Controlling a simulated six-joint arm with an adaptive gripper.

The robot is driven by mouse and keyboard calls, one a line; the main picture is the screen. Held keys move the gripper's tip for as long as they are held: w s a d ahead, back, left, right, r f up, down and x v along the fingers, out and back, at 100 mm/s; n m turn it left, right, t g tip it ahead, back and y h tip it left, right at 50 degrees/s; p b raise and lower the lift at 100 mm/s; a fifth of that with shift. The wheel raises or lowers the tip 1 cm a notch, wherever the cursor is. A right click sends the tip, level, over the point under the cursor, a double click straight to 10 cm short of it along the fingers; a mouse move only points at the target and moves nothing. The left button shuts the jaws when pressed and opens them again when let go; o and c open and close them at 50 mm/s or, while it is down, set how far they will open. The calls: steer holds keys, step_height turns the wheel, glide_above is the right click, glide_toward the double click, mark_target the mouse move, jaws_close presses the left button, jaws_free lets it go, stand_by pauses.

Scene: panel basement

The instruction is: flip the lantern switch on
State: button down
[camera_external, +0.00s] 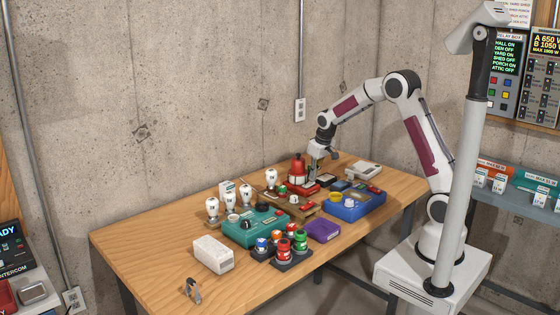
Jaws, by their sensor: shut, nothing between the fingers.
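A red lantern-shaped object (298,170) stands upright on the wooden table (150,240), towards its far right part. Its switch is too small to make out in this view. My gripper (316,177) points down just to the right of the red lantern, low over the devices there. It is shut and holds nothing. I cannot tell whether its fingertips touch anything.
A blue box (352,211), a teal box (243,234), a purple box (323,230) and a white box (212,254) crowd the table. Several white bulbs (212,207) stand to the left. The table's left part is mostly clear.

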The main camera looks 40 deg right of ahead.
steer(key=shift+d+f, duration=0.25)
steer(key=shift+f, duration=0.25)
steer(key=shift+a+r, duration=0.1)
steer(key=shift+a, duration=0.1)
steer(key=shift+a+r, duration=0.2)
steer(key=shift+a, duration=0.25)
steer(key=shift+a, duration=0.15)
steer(key=shift+r, duration=0.15)
steer(key=shift+r, duration=0.35)
step_height(320, 180, up, 12)
steer(key=s+d, duration=0.2)
steer(key=s, duration=0.1)
steer(key=shift+d+r, duration=0.2)
steer(key=shift+d, duration=0.2)
